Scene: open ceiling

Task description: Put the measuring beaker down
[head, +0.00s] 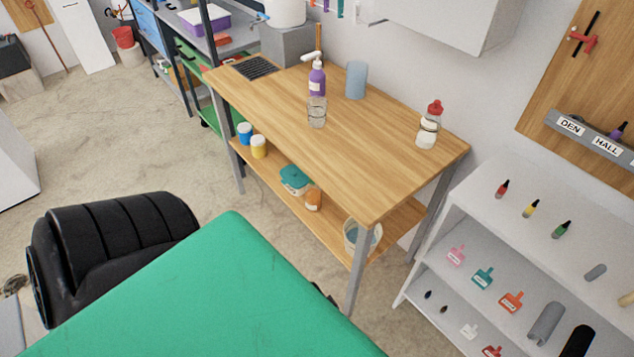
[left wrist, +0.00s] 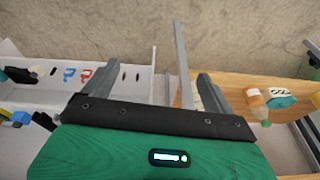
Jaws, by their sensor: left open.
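The measuring beaker appears to be the clear, see-through vessel (head: 317,112) standing upright on the wooden workbench (head: 390,165), directly in front of a purple pump bottle (head: 317,78). No gripper touches it. My left gripper (left wrist: 147,72) is open in the left wrist view, with nothing held between its two grey fingers. Behind the fingers are the shelf unit, the floor and a bench leg. In the head view my green arm hides the left fingers. The beaker cannot be made out in the left wrist view. My right gripper is in neither view.
A blue-grey cylinder (head: 356,80) and a red-capped white bottle (head: 428,128) stand on the bench. The bench front is clear. Its lower shelf holds jars, a teal-lidded container (head: 295,179) and a bucket (head: 360,237). A white shelf unit (head: 480,222) stands at right.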

